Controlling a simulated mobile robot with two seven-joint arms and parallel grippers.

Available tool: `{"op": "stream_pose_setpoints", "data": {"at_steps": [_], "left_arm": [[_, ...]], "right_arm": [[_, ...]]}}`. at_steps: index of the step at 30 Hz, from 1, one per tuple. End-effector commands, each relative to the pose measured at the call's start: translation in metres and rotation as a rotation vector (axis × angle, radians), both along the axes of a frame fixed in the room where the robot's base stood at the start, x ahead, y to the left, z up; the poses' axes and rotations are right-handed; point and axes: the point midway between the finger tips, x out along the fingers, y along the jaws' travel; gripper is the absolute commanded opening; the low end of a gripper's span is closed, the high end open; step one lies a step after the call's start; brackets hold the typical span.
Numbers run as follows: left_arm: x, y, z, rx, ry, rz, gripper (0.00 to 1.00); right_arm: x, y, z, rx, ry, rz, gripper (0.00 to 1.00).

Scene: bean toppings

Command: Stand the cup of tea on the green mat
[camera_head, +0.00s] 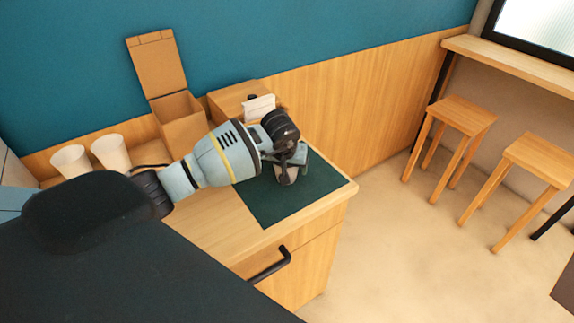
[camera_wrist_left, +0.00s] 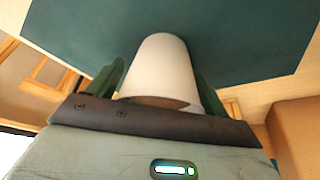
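The cup of tea (camera_head: 284,177) is a pale cup, partly hidden by my left gripper (camera_head: 290,160) in the head view. It is over the right part of the green mat (camera_head: 280,208). In the left wrist view the white cup (camera_wrist_left: 160,68) lies between the two dark green fingers of my left gripper (camera_wrist_left: 160,85), which appear close against its sides. A brown patch shows at its near end. The dark mat (camera_wrist_left: 235,35) fills the background there. Whether the cup's base touches the mat is not clear. My right gripper is not in view.
Two white cups (camera_head: 111,153) stand at the counter's left. An open cardboard box (camera_head: 180,122) and a wooden box (camera_head: 230,100) stand along the back, with a small white card (camera_head: 260,107) nearby. The mat's front part is clear. Two stools (camera_head: 460,115) stand at right.

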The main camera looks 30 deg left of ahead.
Motion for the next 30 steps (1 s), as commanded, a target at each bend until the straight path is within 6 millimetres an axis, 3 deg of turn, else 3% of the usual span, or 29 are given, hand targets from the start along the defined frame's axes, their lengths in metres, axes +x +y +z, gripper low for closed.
{"op": "stream_pose_setpoints", "data": {"at_steps": [2, 14, 30], "left_arm": [[0.0, 0.0, 0.001, 0.0, -0.001, 0.0, 0.89], [0.0, -0.001, 0.01, -0.001, -0.005, -0.001, 0.89], [-0.035, -0.015, 0.098, 0.0, -0.004, -0.001, 0.89]], "right_arm": [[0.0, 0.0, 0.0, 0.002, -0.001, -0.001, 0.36], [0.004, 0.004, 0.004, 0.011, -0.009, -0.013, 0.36], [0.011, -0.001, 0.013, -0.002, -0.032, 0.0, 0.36]]}}
